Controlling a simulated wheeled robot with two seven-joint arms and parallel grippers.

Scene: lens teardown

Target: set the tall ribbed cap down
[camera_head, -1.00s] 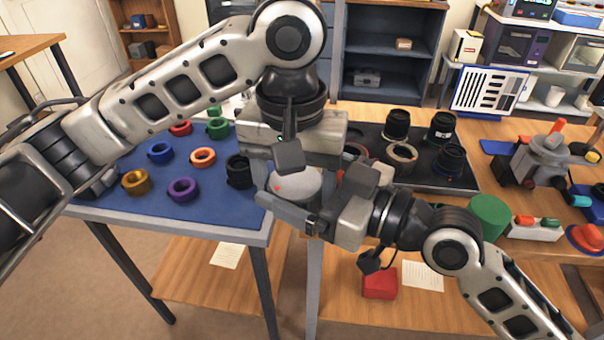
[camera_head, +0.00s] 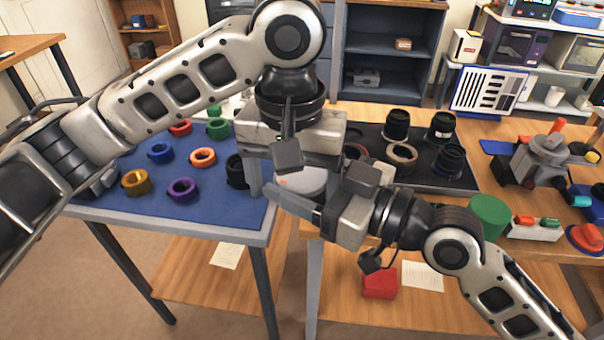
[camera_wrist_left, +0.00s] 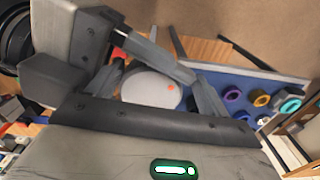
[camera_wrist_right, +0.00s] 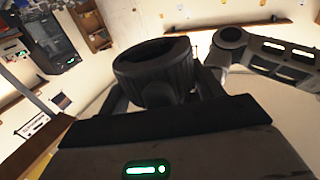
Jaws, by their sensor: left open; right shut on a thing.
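The tall ribbed cap (camera_wrist_right: 155,72) is black with a wide round rim in the right wrist view, between the fingers of my right gripper (camera_wrist_right: 160,90), which is shut on it. In the head view a pale round face with a red dot (camera_head: 312,182) shows between the grippers; I cannot tell for sure that it is the cap's end. My left gripper (camera_wrist_left: 160,80) is open, its fingers on either side of that pale face in the left wrist view. Contact with it cannot be told. My left arm and right gripper (camera_head: 285,182) hide much of it.
A blue mat (camera_head: 215,212) at the left bears several coloured rings and a dark ring (camera_head: 236,172) partly hidden by my gripper. A dark tray (camera_head: 425,177) with black lens parts lies at the right. Bare mat shows at the front left.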

